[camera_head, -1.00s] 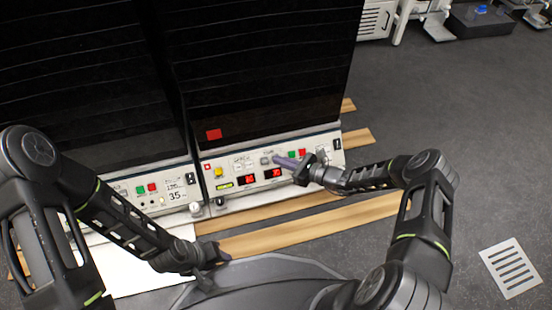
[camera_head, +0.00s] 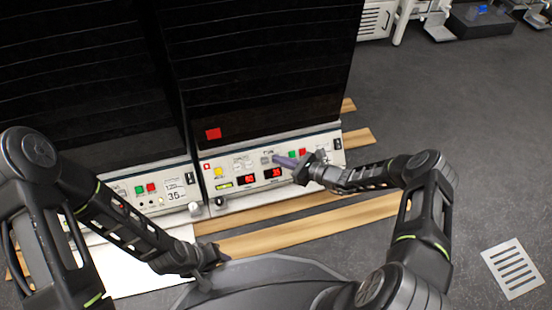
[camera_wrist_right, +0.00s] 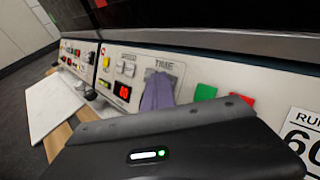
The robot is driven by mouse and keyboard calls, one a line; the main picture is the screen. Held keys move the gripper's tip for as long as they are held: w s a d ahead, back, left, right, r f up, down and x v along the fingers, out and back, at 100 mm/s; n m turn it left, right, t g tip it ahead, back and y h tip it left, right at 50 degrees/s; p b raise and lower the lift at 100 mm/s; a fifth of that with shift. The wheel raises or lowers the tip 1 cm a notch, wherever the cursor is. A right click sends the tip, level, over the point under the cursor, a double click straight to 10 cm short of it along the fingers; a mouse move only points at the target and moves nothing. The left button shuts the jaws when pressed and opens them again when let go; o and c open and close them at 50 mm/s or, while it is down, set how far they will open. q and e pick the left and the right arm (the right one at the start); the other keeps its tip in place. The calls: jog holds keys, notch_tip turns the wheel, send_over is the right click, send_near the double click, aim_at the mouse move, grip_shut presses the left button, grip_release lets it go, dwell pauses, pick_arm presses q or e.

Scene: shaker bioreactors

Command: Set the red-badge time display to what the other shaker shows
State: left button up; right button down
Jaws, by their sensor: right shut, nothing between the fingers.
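The red-badge shaker is the right one; its red badge (camera_head: 213,134) sits low on the dark front. Its time display (camera_head: 273,173) is lit red; the small digits look like 35. My right gripper (camera_head: 281,161) is shut and empty, its purple-grey fingertips at the TIME keys; contact is unclear. In the right wrist view the fingers (camera_wrist_right: 158,92) cover part of the keys and hide the time display. The other shaker's panel (camera_head: 155,196) carries a white label reading 35; my left arm hides its displays. My left gripper (camera_head: 208,262) is low in front; its jaws are unclear.
A red speed display (camera_head: 247,180) and a yellow button (camera_head: 218,172) are left of the time display. Green (camera_wrist_right: 205,93) and red (camera_wrist_right: 240,99) buttons and a label reading 60 lie right of the TIME keys. Wooden strips (camera_head: 300,226) lie on the floor in front.

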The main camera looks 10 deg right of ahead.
jog(key=shift+s+r+p, duration=0.55)
jog(key=shift+s+p, duration=0.1)
jog(key=shift+p, duration=0.3)
jog(key=s+r+p, duration=0.1)
jog(key=s+p, duration=0.1)
jog(key=s+r+p, duration=0.1)
jog(key=r+p, duration=0.1)
jog(key=p, duration=0.1)
jog(key=shift+s+d+r, duration=0.15)
jog(key=shift+s+r, duration=0.05)
jog(key=shift+s, duration=0.15)
dwell(0.7)
